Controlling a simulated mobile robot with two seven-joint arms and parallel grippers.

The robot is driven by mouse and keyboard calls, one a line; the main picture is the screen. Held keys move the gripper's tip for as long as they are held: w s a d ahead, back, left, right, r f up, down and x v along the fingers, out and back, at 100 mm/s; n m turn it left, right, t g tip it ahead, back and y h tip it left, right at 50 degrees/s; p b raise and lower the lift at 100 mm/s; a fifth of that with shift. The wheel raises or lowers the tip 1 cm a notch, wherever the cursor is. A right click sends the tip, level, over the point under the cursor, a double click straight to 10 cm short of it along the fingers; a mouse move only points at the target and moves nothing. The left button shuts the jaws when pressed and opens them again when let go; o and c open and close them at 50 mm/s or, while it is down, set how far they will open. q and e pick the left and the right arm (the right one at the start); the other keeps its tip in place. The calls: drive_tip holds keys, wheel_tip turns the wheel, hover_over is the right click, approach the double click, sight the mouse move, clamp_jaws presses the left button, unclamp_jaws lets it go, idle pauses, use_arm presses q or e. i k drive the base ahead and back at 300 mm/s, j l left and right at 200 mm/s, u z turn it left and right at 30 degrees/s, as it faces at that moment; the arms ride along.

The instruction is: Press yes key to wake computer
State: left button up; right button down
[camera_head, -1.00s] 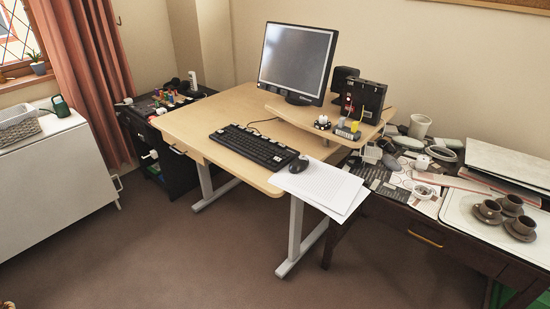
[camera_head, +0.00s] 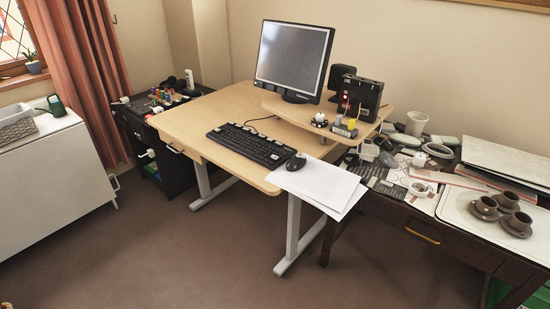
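A black keyboard (camera_head: 251,145) lies on the light wooden desk (camera_head: 200,122), its keys facing up. Single keys are too small to read, so I cannot tell which is the yes key. A computer monitor (camera_head: 293,57) stands behind it on the desk's raised shelf, its screen dark grey. A black mouse (camera_head: 296,162) sits just right of the keyboard. Neither of my grippers shows in the head view. The desk stands some way off across the floor.
White papers (camera_head: 322,184) overhang the desk's front right edge. A dark cluttered table (camera_head: 385,207) with cups on a tray adjoins at right. A white cabinet (camera_head: 55,190) stands at left. The brown carpet (camera_head: 190,262) before the desk is clear.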

sight(274, 158)
drive_tip(key=i+j+z, duration=0.3)
drive_tip(key=i+j, duration=0.15)
drive_tip(key=i+j+z, duration=0.35)
drive_tip(key=i+j, duration=0.2)
drive_tip(key=i+j+z, duration=0.3)
drive_tip(key=i+j, duration=0.15)
drive_tip(key=j, duration=0.25)
